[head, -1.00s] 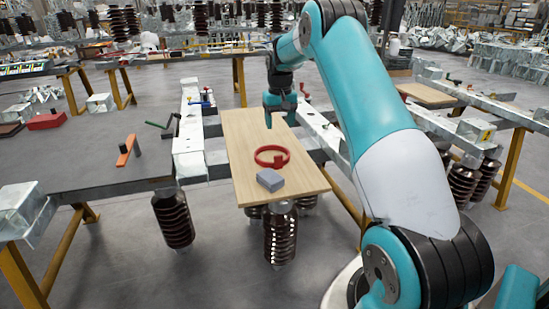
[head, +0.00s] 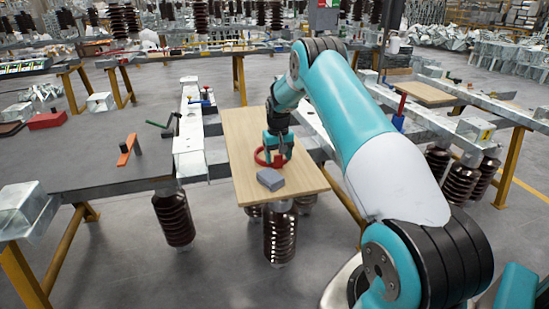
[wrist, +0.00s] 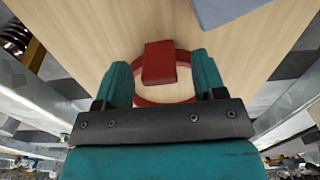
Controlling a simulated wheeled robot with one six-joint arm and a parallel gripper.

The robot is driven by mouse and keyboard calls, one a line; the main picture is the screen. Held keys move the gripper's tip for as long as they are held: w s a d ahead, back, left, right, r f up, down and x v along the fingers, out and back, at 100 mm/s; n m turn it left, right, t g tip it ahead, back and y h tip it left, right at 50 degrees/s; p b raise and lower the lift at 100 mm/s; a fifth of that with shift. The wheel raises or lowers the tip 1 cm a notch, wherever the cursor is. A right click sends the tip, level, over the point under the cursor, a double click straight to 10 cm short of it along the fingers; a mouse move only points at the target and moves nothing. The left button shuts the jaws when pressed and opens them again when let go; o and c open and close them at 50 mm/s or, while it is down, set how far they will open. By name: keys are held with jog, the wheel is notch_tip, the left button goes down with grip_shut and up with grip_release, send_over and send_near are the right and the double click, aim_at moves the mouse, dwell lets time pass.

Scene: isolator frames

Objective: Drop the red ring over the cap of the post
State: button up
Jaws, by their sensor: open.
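The red ring (head: 258,157) lies flat on the light wooden board. In the wrist view the ring (wrist: 147,102) has a raised red block on its far side. My gripper (head: 278,152) is low over the ring and hides part of it. In the wrist view my gripper (wrist: 162,66) is open, with one finger on each side of the red block and a gap at both sides. I cannot tell for certain which upright is the post with the cap; a dark upright (head: 137,147) stands by an orange piece on the left table.
A grey block (head: 270,179) lies on the wooden board (head: 236,125), just in front of the ring. A red upright with a blue base (head: 399,118) stands on the right-hand rail. Metal rails run along both sides of the board. The left table's front is largely clear.

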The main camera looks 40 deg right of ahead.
jog(key=shift+c, duration=0.5)
jog(key=c, duration=0.9)
